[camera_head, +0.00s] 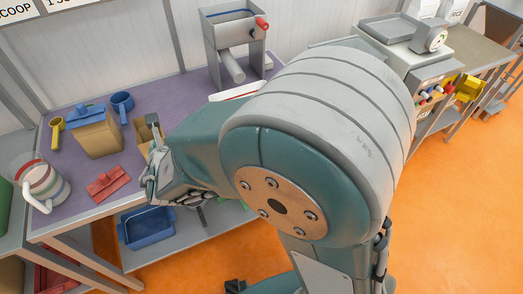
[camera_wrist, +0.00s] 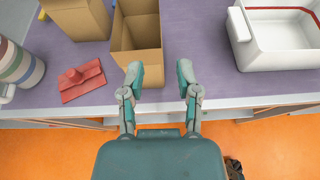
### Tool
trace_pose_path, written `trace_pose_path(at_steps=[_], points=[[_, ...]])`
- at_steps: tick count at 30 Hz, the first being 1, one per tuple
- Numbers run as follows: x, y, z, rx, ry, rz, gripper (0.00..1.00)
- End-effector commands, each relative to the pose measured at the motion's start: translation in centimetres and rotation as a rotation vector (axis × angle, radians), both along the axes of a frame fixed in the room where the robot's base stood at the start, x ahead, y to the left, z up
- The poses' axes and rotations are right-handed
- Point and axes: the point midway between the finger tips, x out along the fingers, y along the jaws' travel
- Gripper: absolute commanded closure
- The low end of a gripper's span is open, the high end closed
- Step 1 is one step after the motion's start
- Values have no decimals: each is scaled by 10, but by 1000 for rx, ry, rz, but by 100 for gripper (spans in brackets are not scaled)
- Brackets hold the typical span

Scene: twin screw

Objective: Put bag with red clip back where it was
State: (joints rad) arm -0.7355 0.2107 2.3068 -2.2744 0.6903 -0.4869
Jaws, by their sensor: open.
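An open brown paper bag (camera_wrist: 137,32) stands upright on the purple table top, its mouth showing no clip. It is partly hidden behind my arm in the head view (camera_head: 141,133). A red clip (camera_wrist: 82,80) lies loose on the table, left of and nearer than the open bag; it also shows in the head view (camera_head: 108,184). My gripper (camera_wrist: 160,76) is open and empty at the table's front edge, just in front of the open bag and slightly to its right. Its fingers are apart from the red clip.
Another brown bag (camera_head: 97,138) with a blue clip (camera_head: 87,112) stands to the left. A striped jug (camera_head: 45,184), a yellow scoop (camera_head: 56,130) and a blue scoop (camera_head: 122,104) are nearby. A white red-rimmed tub (camera_wrist: 242,38) stands right. A blue bin (camera_head: 148,229) is below.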

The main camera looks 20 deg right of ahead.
Motion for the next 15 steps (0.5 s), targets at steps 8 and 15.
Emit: trace_pose_path(at_steps=[8, 15], points=[[5, -123, 53, 389, 16, -530, 57], [-38, -228, 77, 849, 21, -1069, 57]])
